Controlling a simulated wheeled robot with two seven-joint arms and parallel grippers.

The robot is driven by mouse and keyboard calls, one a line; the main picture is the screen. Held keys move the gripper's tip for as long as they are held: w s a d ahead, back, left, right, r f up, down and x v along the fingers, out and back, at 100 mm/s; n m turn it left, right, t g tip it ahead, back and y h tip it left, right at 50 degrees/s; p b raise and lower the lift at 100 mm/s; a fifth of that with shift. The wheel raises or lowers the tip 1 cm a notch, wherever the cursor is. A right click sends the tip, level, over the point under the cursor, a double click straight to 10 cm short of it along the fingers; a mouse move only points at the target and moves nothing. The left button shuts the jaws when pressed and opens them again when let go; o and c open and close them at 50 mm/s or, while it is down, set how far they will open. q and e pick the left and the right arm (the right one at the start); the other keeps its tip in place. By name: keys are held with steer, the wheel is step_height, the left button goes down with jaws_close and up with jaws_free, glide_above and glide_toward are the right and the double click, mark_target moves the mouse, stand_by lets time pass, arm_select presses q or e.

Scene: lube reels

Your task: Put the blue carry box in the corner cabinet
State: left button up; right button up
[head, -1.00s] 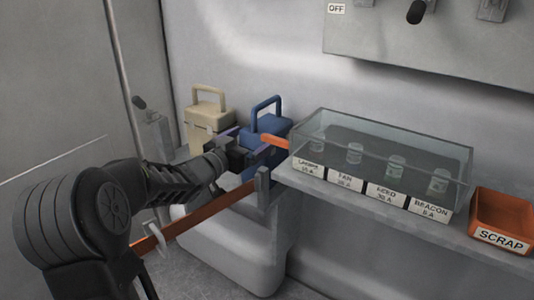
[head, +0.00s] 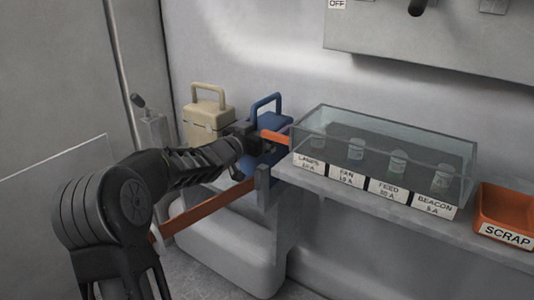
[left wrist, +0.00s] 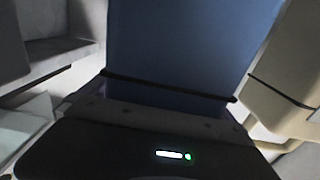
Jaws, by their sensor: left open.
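The blue carry box (head: 266,122) stands in the back corner, with its handle upright; the lower front is partly hidden by my left gripper. My left gripper (head: 250,138) is open and right in front of the box. In the left wrist view the blue box (left wrist: 190,45) fills the middle, very close, with a dark seam across it. I cannot tell whether the fingers touch it. No corner cabinet can be made out for certain. My right gripper is not in view.
A cream carry box (head: 207,118) stands just left of the blue one. An orange bar (head: 205,212) crosses below my left arm. To the right, a shelf (head: 330,190) bears a clear case (head: 385,140) of labelled jars and an orange scrap bin (head: 505,212).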

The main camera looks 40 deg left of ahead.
arm_select(q)
steer(key=shift+w, duration=0.1)
steer(key=shift+c, duration=0.3)
steer(key=c, duration=1.8)
steer(key=shift+r, duration=0.2)
steer(key=shift+c, duration=0.2)
